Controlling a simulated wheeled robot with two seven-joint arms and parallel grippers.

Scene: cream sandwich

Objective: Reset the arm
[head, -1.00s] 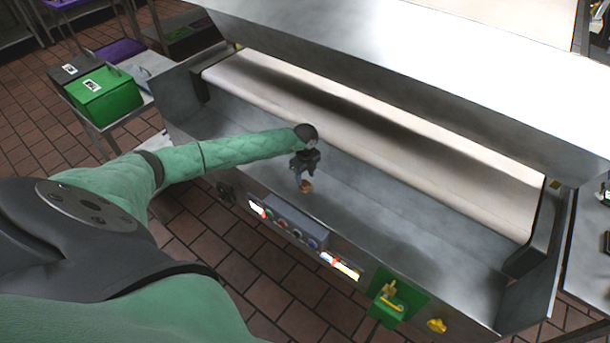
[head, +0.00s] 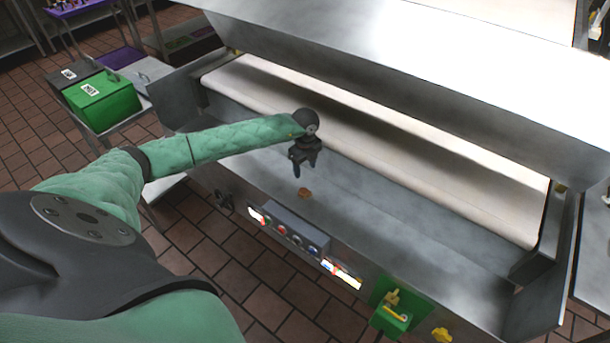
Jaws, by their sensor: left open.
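My left gripper (head: 303,172) hangs from the green-sleeved arm that comes in from the left. It is open and empty, above the metal tray of the machine. A small brown piece of food (head: 304,193), perhaps a cookie, lies on the tray (head: 400,232) just below the gripper, apart from its fingers. My right gripper is out of view.
A white conveyor belt (head: 400,160) runs behind the tray under a metal hood (head: 420,80). A control panel (head: 290,231) with buttons and a green switch box (head: 394,314) sit on the front face. Green (head: 104,101) and grey bins stand at the left.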

